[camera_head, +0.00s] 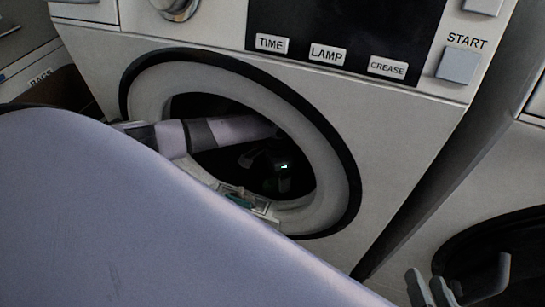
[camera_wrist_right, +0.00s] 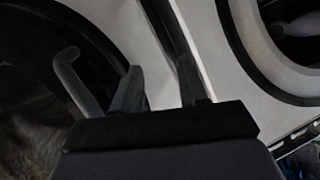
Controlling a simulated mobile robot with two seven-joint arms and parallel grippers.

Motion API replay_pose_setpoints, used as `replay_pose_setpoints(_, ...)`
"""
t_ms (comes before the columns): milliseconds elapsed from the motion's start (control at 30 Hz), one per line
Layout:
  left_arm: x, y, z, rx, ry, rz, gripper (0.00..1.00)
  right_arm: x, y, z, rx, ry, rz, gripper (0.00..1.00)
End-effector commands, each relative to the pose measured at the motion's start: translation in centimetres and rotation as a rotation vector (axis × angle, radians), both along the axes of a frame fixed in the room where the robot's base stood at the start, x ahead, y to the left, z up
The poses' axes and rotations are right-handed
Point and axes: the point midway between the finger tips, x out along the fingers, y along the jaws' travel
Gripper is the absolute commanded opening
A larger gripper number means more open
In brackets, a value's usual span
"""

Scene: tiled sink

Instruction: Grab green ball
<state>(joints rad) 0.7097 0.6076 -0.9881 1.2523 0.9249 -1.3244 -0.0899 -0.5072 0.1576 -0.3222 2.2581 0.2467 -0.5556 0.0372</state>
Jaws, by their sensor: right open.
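I cannot make out a green ball in either view. A washing machine (camera_head: 400,140) stands ahead with its round opening (camera_head: 335,165) uncovered. A grey-lilac arm link reaches across the opening, and the inside is dark with one small greenish glint. I cannot tell what the glint belongs to. My left gripper cannot be made out. My right gripper (camera_head: 428,287) is at the lower right, open and empty. It also shows in the right wrist view (camera_wrist_right: 158,88), with its two fingers apart.
A bent grey handle (camera_head: 492,282) is just right of my right gripper, in front of a second machine's dark round door. A small teal piece (camera_head: 238,201) shows at the first opening's lower edge. My own lilac arm covers the lower left.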

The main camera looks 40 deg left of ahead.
Motion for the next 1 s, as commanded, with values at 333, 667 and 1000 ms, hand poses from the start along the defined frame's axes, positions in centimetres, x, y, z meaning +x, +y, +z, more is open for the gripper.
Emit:
replay_pose_setpoints(333,0.0,1.4,-2.4,0.024,0.044,0.045,0.78,0.2,0.8,-1.5,-0.002,-0.005,0.037,0.43)
replay_pose_setpoints(667,0.1,1.7,-5.6,0.023,0.043,0.044,0.78,0.3,1.1,-2.0,0.020,-0.043,0.048,0.43)
replay_pose_setpoints(1000,0.1,1.7,-7.7,0.023,0.043,0.044,0.78,0.1,-0.1,-1.6,-0.042,-0.115,0.027,0.43)
